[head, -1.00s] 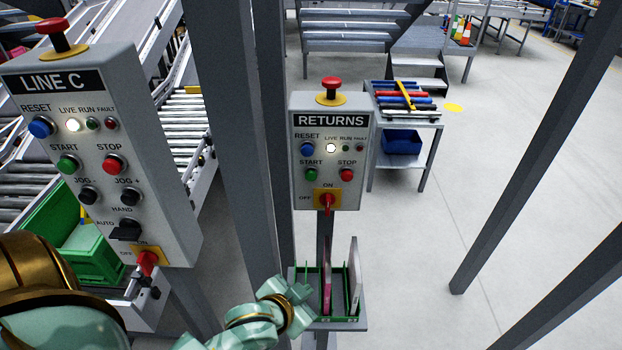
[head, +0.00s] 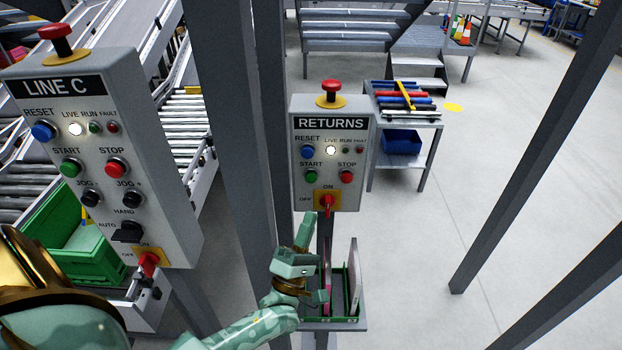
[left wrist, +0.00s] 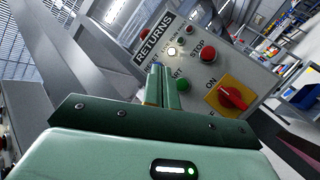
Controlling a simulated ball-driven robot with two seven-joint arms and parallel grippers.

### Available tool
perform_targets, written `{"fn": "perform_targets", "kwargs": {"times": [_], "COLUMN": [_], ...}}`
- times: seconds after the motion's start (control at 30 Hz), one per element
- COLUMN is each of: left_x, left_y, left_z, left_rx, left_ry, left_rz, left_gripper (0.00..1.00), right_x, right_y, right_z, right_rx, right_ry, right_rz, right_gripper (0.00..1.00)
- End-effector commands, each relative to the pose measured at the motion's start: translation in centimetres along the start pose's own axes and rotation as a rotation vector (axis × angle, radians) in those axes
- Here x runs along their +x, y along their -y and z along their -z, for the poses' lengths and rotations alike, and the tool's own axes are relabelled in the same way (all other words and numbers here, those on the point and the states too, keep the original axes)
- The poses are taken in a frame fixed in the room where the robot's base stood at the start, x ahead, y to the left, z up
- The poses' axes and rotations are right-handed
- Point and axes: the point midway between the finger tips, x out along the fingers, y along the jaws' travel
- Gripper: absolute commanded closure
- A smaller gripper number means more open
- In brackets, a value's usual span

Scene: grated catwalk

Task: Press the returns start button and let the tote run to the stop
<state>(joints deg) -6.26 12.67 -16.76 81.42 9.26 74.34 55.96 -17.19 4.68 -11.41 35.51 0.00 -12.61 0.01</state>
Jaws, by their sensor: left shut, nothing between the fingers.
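The grey RETURNS panel (head: 332,195) stands on a post in the middle of the head view. Its green START button (head: 311,176) is lower left on its face, left of the red STOP button (head: 347,177); START also shows in the left wrist view (left wrist: 184,84). My left gripper (head: 308,217) is shut and empty, its fingers pointing up just below the panel's lower left in the head view. In the left wrist view its fingertips (left wrist: 158,70) appear beside START, apart or touching I cannot tell. A green tote (head: 62,262) sits by the left conveyor. My right gripper is out of view.
The LINE C panel (head: 105,140), with similar buttons, stands close at left. Grey posts (head: 235,150) rise between the panels. A small shelf (head: 345,326) holding upright boards is below RETURNS. The RETURNS white LIVE lamp (head: 331,150) is lit. A red mushroom button (head: 332,88) tops the panel.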

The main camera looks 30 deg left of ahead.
Motion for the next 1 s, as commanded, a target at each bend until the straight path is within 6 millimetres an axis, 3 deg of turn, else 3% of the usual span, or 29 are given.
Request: {"fn": "perform_targets", "kwargs": {"times": [0.47,1.0], "left_x": [0.3,4.9], "left_y": [0.2,3.8], "left_z": [0.4,3.9], "left_rx": [-0.008,-0.006], "left_ry": [-0.006,-0.005], "left_rz": [-0.008,-0.008], "left_gripper": [1.00,1.00], "right_x": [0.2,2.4], "right_y": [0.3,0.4], "right_z": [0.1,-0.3], "right_rx": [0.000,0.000], "right_ry": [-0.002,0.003], "right_rz": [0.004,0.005], "right_gripper": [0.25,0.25]}}
